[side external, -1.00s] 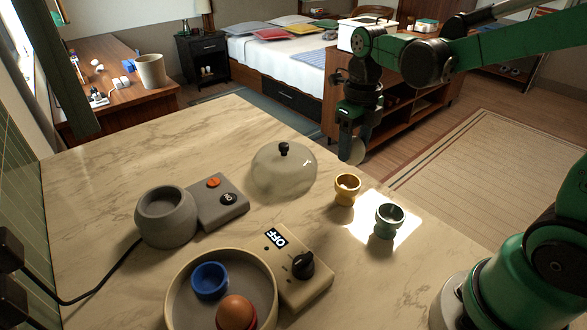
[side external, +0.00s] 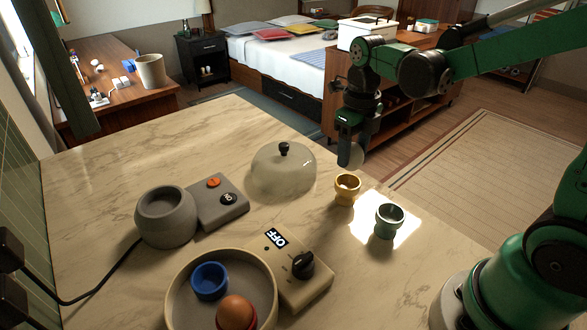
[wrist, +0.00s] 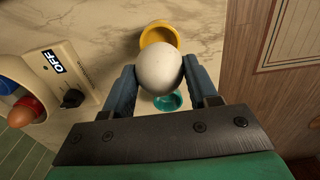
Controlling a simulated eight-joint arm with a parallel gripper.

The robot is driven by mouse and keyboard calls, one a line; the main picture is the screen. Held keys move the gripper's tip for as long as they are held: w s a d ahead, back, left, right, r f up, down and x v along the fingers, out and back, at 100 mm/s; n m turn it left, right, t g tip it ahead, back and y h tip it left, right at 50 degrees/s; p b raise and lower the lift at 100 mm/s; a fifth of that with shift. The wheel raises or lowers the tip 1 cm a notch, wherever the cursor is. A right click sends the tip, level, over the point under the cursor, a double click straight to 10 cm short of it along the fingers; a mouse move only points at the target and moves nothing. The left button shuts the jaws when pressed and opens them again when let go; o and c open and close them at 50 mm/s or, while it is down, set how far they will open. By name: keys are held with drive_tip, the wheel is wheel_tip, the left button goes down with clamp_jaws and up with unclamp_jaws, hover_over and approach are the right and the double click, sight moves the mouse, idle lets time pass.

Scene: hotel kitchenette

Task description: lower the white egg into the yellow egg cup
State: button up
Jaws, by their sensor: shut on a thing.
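My gripper (side external: 352,152) is shut on the white egg (wrist: 159,72), which sits between the two fingers in the wrist view. In the side view the egg shows only in part behind the fingers, in the air above the counter. The yellow egg cup (side external: 346,189) stands upright on the counter, below the gripper in the side view. In the wrist view the cup's rim (wrist: 160,31) shows just beyond the egg, partly covered by it. I cannot see into all of the cup.
A green egg cup (side external: 389,221) stands close to the yellow one. A glass dome (side external: 283,172) is to the left. A round cooker (side external: 184,274) holds a blue cup (side external: 209,281) and a brown egg (side external: 236,311). A grey device (side external: 166,216) is further left.

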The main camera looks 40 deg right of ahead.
drive_tip(key=shift+f, duration=0.25)
idle(0.3)
drive_tip(key=o, duration=0.9)
